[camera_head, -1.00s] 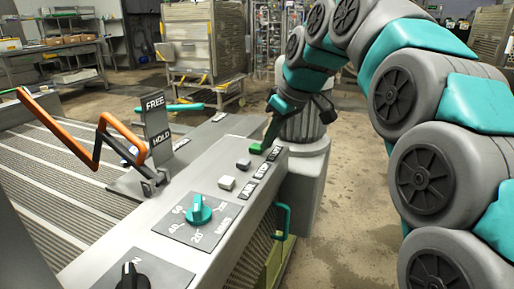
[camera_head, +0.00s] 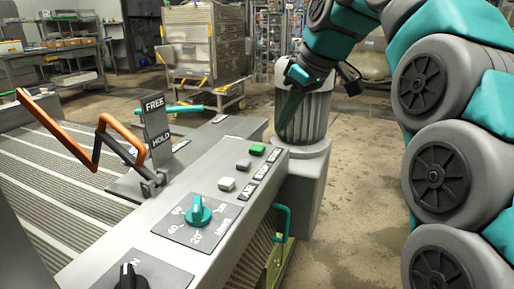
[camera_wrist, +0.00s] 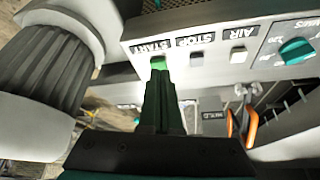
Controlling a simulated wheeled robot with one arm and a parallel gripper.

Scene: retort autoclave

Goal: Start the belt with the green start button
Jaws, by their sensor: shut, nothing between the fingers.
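The green start button (camera_head: 257,149) sits at the far end of a row of buttons on the grey console. Its START label shows in the wrist view, where the button (camera_wrist: 158,63) appears just beyond my fingertips. My gripper (camera_head: 280,127) is shut and empty, pointing down. In the head view its tip is above and to the right of the button, apart from it. In the wrist view the shut fingers (camera_wrist: 158,77) line up with the button. The slatted belt (camera_head: 60,180) lies left of the console.
A grey stop button (camera_head: 243,164) and a white air button (camera_head: 227,184) sit beside the start button. A teal dial (camera_head: 199,212) and a black knob (camera_head: 131,277) are nearer. An orange lever (camera_head: 75,145) stands by the FREE/HOLD plate (camera_head: 157,130). A grey cylinder (camera_head: 303,117) stands behind my gripper.

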